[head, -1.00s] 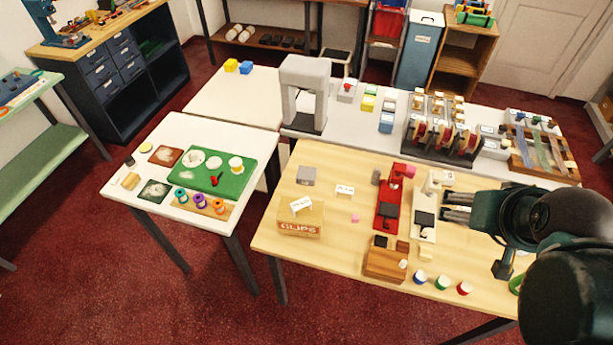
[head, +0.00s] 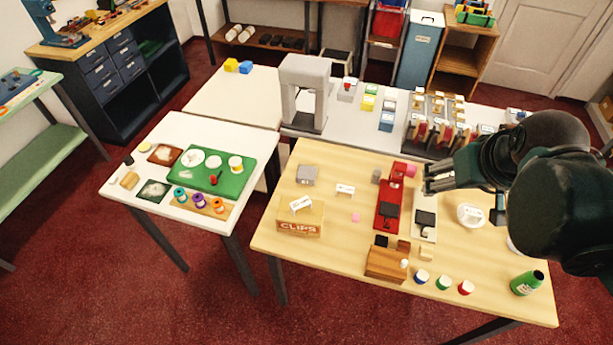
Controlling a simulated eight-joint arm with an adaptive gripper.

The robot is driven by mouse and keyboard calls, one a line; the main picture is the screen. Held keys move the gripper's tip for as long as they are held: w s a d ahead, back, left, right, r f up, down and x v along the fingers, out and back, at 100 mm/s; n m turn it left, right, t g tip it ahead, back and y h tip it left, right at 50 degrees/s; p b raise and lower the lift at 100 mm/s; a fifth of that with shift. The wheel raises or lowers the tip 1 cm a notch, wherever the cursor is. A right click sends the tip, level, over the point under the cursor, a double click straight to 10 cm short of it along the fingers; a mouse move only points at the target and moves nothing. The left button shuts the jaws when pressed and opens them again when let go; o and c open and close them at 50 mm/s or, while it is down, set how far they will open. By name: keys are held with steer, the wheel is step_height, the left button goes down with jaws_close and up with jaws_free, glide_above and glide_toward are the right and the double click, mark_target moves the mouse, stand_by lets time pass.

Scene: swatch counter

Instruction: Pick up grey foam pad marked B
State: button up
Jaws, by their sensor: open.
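A grey block (head: 307,174) lies on the wooden table at its back left. A smaller grey block (head: 376,176) stands beside the back end of a red device. I cannot read a letter B on either, so I cannot tell which is the grey foam pad. My gripper (head: 427,180) is open and empty. It is at the right, by the back end of the white device and right of both grey blocks, apart from them. My arm hides part of the table's back right.
The red device (head: 388,214) and white device (head: 424,223) stand mid-table. A grey arch (head: 291,103) rises behind.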

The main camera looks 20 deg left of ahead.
steer(key=w+a+f+n+g+b, duration=0.1)
steer(key=w+a+f+n+g, duration=0.1)
steer(key=w+a+n, duration=0.55)
steer(key=n+g+b, duration=0.4)
steer(key=n, duration=0.5)
glide_above(306, 172)
steer(key=shift+m+h, duration=0.25)
steer(key=shift+h, duration=0.05)
step_height(306, 172, down, 28)
steer(key=shift+d+r, duration=0.15)
steer(key=shift+r, duration=0.05)
steer(key=shift+a+f, duration=0.2)
steer(key=shift+f, duration=0.05)
steer(key=shift+f, duration=1.3)
